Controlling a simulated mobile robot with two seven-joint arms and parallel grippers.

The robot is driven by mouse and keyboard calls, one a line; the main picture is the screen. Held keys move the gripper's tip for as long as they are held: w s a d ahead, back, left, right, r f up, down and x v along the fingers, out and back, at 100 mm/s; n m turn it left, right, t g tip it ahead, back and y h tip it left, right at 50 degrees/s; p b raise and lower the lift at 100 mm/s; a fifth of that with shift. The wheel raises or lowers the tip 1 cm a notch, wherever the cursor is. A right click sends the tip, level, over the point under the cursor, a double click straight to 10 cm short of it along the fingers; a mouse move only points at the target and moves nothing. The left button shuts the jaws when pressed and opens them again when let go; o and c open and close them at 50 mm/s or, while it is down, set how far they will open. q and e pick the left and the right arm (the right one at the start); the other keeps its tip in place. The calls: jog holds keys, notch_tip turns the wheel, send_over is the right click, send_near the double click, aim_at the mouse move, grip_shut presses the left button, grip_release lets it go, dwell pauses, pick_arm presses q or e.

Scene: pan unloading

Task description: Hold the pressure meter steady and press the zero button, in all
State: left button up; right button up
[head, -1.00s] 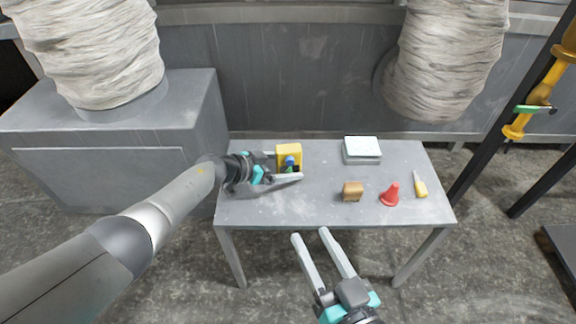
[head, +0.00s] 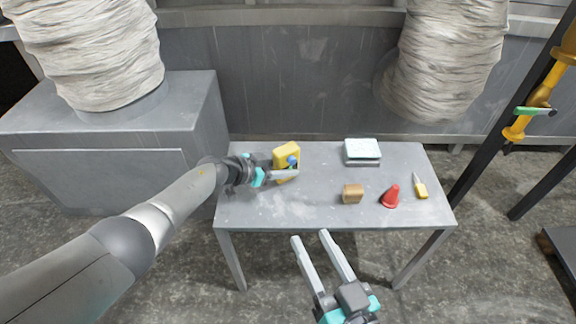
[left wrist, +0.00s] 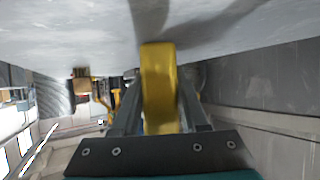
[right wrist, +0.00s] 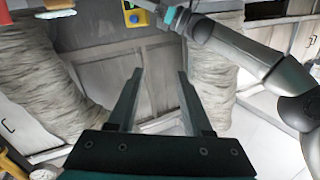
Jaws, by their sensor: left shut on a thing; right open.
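The pressure meter is a yellow box (head: 288,149) with a blue part on its front, at the left of the table in the head view. My left gripper (head: 285,166) is shut on it, with a finger along its lower front. In the left wrist view the yellow body (left wrist: 160,88) stands between the fingers. The meter also shows at the top of the right wrist view (right wrist: 139,18). I cannot make out the zero button. My right gripper (head: 311,240) is open and empty, in front of the table's near edge and below the meter in the head view.
On the grey table (head: 255,205) stand a wooden block (head: 352,194), a red cone (head: 390,197), a yellow-handled tool (head: 420,188) and a grey box with a pale top (head: 361,150). The table's middle and front left are clear. A dark post stands at the right.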

pick_arm(q)
jog(key=shift+c, duration=1.2)
pick_arm(e)
jog(key=shift+c, duration=0.2)
grip_shut()
